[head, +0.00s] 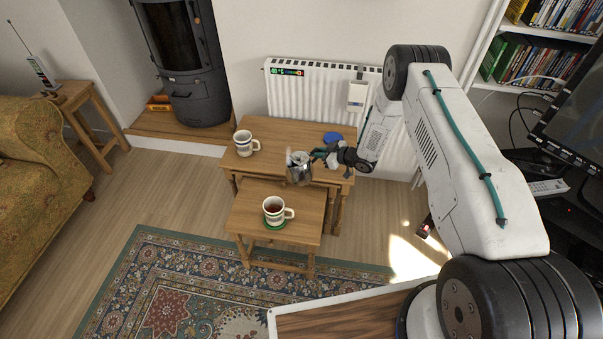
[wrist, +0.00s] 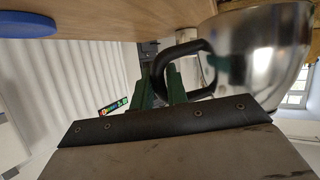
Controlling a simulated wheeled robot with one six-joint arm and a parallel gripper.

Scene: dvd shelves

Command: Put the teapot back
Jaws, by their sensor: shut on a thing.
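The teapot (head: 298,172) is shiny metal and shows at the front edge of the larger wooden table in the head view. In the wrist view the teapot (wrist: 262,55) fills the upper right, with its black loop handle (wrist: 160,72) towards my gripper. My gripper (head: 318,155) reaches in from the right and is shut on the teapot handle; its green fingers (wrist: 162,85) show at the handle. A blue round mat (head: 333,137) lies at the back right of the larger table. I cannot tell whether the teapot touches the table.
A white mug (head: 243,144) stands at the left of the larger table (head: 278,130). A mug of dark drink (head: 274,208) stands on a green coaster on the smaller, lower table (head: 245,215). A white radiator (head: 310,100) is behind the tables.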

